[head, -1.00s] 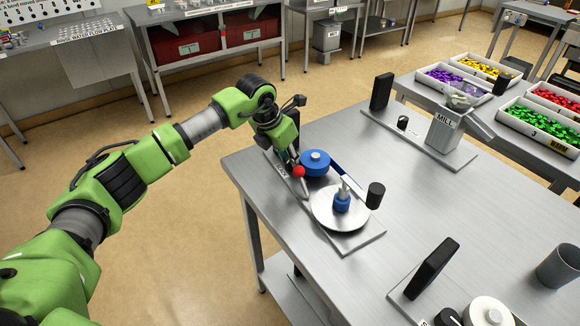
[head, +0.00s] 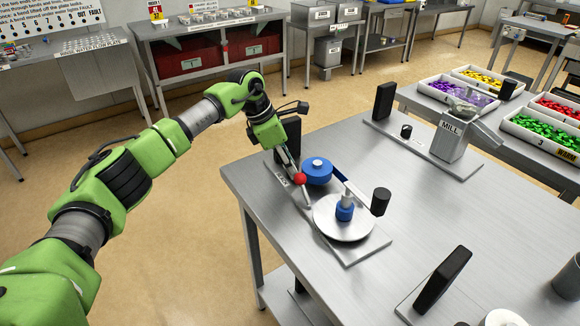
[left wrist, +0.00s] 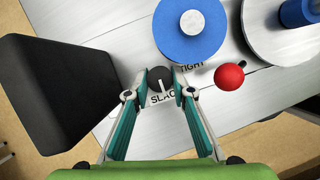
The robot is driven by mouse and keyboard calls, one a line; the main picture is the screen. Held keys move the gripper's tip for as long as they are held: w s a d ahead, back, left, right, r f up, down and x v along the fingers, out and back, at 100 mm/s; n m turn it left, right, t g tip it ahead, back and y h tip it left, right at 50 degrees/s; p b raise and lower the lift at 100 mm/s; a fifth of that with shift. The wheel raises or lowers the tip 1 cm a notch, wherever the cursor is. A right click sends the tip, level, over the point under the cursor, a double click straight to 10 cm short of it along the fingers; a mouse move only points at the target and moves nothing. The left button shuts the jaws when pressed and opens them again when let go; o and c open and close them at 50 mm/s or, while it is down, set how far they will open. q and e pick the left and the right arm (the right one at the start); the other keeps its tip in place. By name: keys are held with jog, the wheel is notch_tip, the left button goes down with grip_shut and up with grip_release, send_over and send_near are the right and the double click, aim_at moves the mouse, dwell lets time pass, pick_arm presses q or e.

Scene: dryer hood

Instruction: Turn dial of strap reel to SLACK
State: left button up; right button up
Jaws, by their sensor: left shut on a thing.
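The strap reel's plate (head: 352,252) lies at the table's left corner, with a blue disc (head: 317,170), a steel disc (head: 345,232) and a red ball (head: 300,178). The dial (left wrist: 159,78), a small dark knob with a white line, shows in the left wrist view. Its line points down the picture, towards the SLACK label (left wrist: 163,98); the TIGHT label (left wrist: 193,67) is at its upper right. My left gripper (left wrist: 159,86) is shut on the dial, one finger on each side. In the head view the dial is hidden by the gripper (head: 291,168). My right gripper is not in view.
A large dark block (left wrist: 65,90) stands close left of my left gripper in the wrist view. The red ball (left wrist: 229,76) is close on the right. The mill (head: 452,138) stands farther back. The table's middle (head: 400,180) is clear.

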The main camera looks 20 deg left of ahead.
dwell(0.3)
pick_arm(q)
jog(key=o, duration=1.1)
jog(key=v, duration=1.2)
jog(key=shift+d, duration=0.1)
